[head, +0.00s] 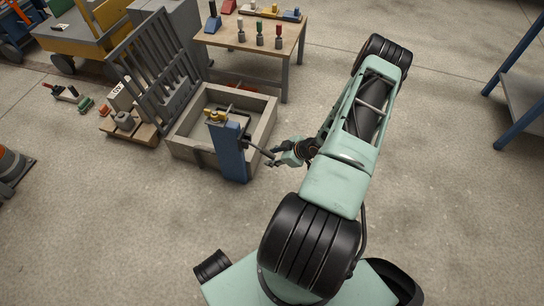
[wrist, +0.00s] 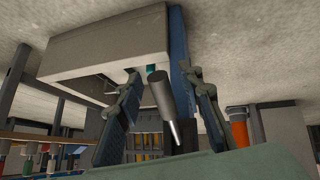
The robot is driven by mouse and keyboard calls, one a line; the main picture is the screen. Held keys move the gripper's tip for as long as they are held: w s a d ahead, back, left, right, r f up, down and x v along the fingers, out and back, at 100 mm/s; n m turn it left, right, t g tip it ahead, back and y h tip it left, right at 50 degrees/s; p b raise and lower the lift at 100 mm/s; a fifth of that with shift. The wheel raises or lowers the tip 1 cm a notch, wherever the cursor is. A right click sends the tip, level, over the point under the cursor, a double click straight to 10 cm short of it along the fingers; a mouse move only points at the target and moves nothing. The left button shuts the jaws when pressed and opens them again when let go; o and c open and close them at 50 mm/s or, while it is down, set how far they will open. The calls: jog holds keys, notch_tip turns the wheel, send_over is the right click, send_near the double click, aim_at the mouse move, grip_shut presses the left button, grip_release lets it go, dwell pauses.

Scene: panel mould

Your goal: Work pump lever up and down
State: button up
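The blue pump stand (head: 228,150) is upright at the near side of a concrete box, with a brass-coloured fitting on top. Its dark pump lever (head: 257,149) sticks out to the right, sloping down toward my gripper (head: 272,157). In the wrist view the lever (wrist: 164,98) is a grey rod with a paler tip, lying between the two fingers of my gripper (wrist: 163,76). The fingers are spread, with a visible gap on each side of the rod. The blue stand (wrist: 179,45) shows behind the right finger. In the head view the fingertips are too small to judge contact.
The concrete box (head: 264,128) stands directly behind the stand, with a grey grate (head: 150,75) leaning at its left. A wooden table (head: 254,36) with small coloured tools is behind. A pallet (head: 128,128) lies to the left. The floor in front and to the right is clear.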

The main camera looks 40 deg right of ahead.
jog(key=v, duration=1.1)
jog(key=shift+s, duration=0.1)
